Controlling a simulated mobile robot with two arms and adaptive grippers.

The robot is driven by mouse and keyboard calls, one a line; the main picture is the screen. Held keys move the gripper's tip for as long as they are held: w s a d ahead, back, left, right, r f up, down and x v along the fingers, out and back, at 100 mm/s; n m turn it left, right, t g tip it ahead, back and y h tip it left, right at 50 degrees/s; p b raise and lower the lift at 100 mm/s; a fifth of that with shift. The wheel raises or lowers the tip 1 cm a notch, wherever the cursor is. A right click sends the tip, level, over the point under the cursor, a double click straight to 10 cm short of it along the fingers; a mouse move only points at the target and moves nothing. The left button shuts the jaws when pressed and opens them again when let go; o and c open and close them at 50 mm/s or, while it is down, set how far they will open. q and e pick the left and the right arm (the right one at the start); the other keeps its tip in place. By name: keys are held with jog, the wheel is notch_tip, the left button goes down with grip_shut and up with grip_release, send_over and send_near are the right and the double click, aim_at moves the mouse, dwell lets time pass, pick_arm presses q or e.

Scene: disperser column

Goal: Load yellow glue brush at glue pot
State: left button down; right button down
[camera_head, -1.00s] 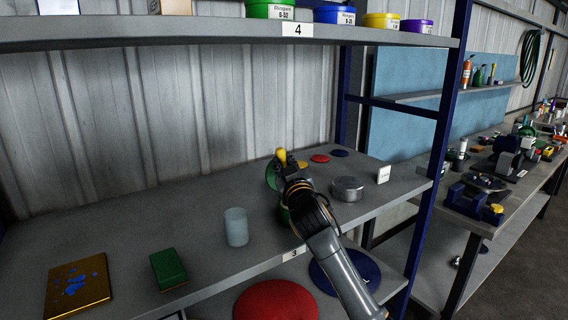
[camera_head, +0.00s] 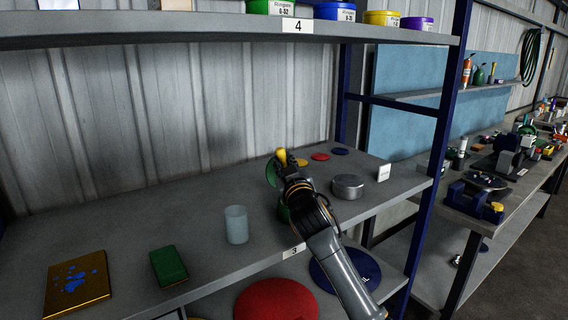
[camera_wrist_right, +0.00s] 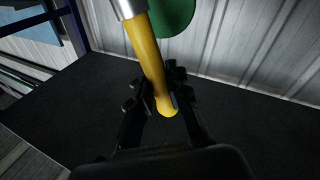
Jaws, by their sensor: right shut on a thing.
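My right gripper (camera_head: 290,172) is over the middle shelf, shut on the yellow handle of the glue brush (camera_head: 281,157). In the right wrist view the brush's yellow handle (camera_wrist_right: 148,62) runs between the fingers of the right gripper (camera_wrist_right: 160,100), with a metal collar at the top edge. The bristles are out of that view. A green round thing (camera_head: 271,174) stands behind the gripper, and it also shows in the wrist view (camera_wrist_right: 174,14). It may belong to the glue pot; the gripper hides most of it. My left gripper is not in view.
A translucent cup (camera_head: 236,225), a green block (camera_head: 168,267), a gold pad with blue marks (camera_head: 77,284), a round metal tin (camera_head: 347,187) and a small white card (camera_head: 384,173) are on the shelf. Coloured discs (camera_head: 320,157) lie at the back. Tubs stand on the upper shelf (camera_head: 190,29).

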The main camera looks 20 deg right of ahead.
notch_tip(320, 180, up, 7)
jog(key=p, duration=0.6)
dwell(0.3)
dwell(0.4)
jog(key=shift+f, duration=0.1)
